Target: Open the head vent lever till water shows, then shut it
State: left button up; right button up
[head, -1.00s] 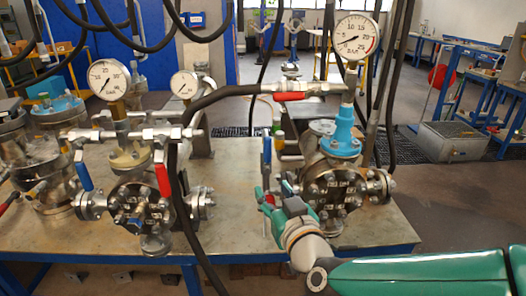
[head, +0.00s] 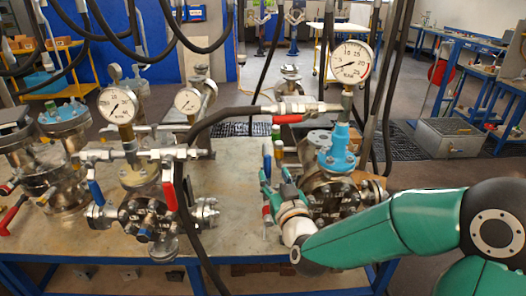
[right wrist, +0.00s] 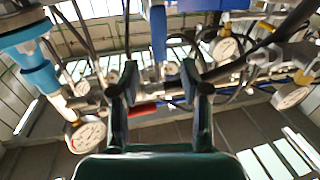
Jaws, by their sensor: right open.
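The right vessel (head: 325,192) is a steel flanged body with a light-blue neck (head: 339,150) and a pressure gauge (head: 350,61) above. A red lever (head: 288,119) lies level on the upper pipe. A blue lever (head: 266,163) stands upright at the vessel's left side. I cannot tell which lever is the head vent; no water shows. My right gripper (head: 281,174) is open beside the blue lever. In the right wrist view its fingers (right wrist: 160,82) are apart, with the blue lever (right wrist: 158,35) ahead between them, apparently ungripped. My left gripper is out of view.
The left vessel (head: 143,222), with gauges and red and blue levers, stands on the same bench (head: 235,175). A black hose (head: 177,185) hangs between the vessels. More flanged vessels (head: 63,165) crowd the far left. The bench between the vessels is mostly clear.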

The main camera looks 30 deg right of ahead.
aim_at(268, 164)
jog(key=p+x, duration=0.2)
jog(key=x, duration=0.5)
jog(key=shift+w+d, duration=0.15)
jog(key=shift+w, duration=0.1)
jog(key=shift+c, duration=0.3)
grip_shut()
